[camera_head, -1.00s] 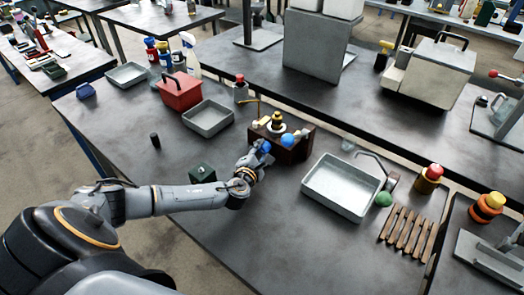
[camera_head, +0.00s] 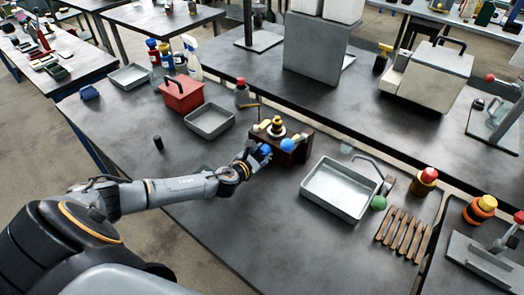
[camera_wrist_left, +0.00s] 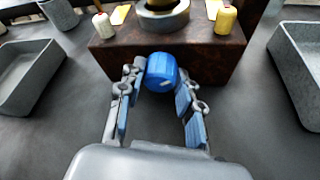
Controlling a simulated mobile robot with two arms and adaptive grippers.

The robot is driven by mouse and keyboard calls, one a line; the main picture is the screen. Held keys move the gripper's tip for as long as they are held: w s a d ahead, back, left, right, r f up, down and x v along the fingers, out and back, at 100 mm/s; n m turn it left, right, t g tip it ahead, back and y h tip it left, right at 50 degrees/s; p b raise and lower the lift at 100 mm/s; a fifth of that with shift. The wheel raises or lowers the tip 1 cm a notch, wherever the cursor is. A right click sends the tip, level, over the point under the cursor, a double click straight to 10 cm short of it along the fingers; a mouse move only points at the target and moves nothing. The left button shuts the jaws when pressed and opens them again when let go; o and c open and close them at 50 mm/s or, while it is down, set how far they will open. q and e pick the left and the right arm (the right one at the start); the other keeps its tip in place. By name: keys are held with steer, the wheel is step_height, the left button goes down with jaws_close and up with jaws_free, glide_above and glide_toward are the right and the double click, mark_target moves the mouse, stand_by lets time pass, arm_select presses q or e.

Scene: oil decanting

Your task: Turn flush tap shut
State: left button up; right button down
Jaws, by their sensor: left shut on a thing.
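A brown box-shaped stand (camera_head: 302,153) stands on the dark bench, with a round blue knob (camera_head: 287,145) on its front; I take this knob to be the flush tap. In the left wrist view the knob (camera_wrist_left: 161,72) sits between the blue-padded fingers of my left gripper (camera_wrist_left: 160,92), which is shut on it. The far side of the knob and the exact contact are hidden. In the head view my left gripper (camera_head: 266,152) reaches the stand from the lower left. My right gripper is not in view.
A grey tray (camera_head: 209,137) lies left of the stand and a larger metal tray (camera_head: 312,198) lies right of it. A red toolbox (camera_head: 183,103) and a dark cylinder (camera_head: 157,142) are farther left. Wooden slats (camera_head: 403,232) lie at the right.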

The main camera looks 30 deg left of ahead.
arm_select(q)
steer(key=shift+a+n+h, duration=0.1)
steer(key=shift+n+h, duration=0.6)
steer(key=shift+n, duration=0.3)
steer(key=shift+f+n+h+b, duration=0.1)
steer(key=shift+n+h+b, duration=0.3)
steer(key=shift+n+h, duration=0.15)
steer(key=n+h+b, duration=0.2)
steer(key=n, duration=0.1)
steer(key=shift+a+b, duration=0.15)
steer(key=shift+b, duration=0.15)
steer(key=shift+n+h+b, duration=0.45)
steer(key=shift+n+b, duration=0.3)
steer(key=shift+b, duration=0.05)
steer(key=o, duration=1.2)
steer(key=shift+c, duration=0.2)
step_height(320, 180, up, 10)
